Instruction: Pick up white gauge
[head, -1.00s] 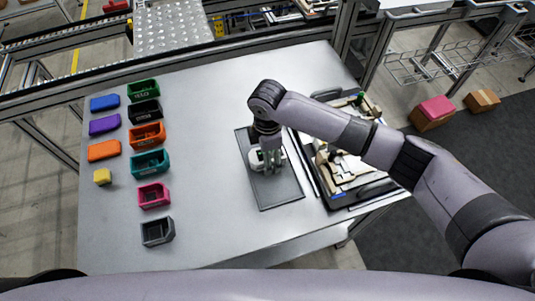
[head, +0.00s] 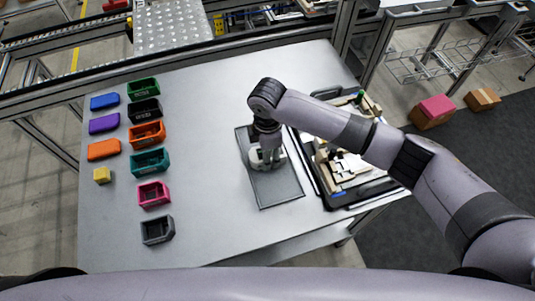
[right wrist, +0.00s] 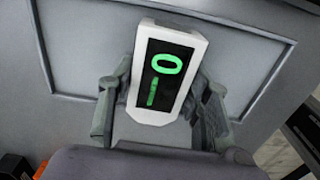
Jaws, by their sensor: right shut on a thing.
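The white gauge (right wrist: 165,75) has a black face with green marks, a ring and a bar, and fills the middle of the right wrist view. In the head view the white gauge (head: 254,160) is on the grey tray (head: 276,193), partly hidden by my right gripper. My right gripper (head: 266,160) points down over the tray and is shut on the gauge, with one finger on each side of it in the right wrist view (right wrist: 160,105). I cannot tell whether the gauge touches the tray. My left gripper is not in view.
A black pallet (head: 360,197) with light fixtures stands close to the right of the grey tray. Coloured open bins, such as a teal bin (head: 150,162), and flat blocks, such as an orange block (head: 104,149), line the table's left. The table (head: 210,120) is clear between.

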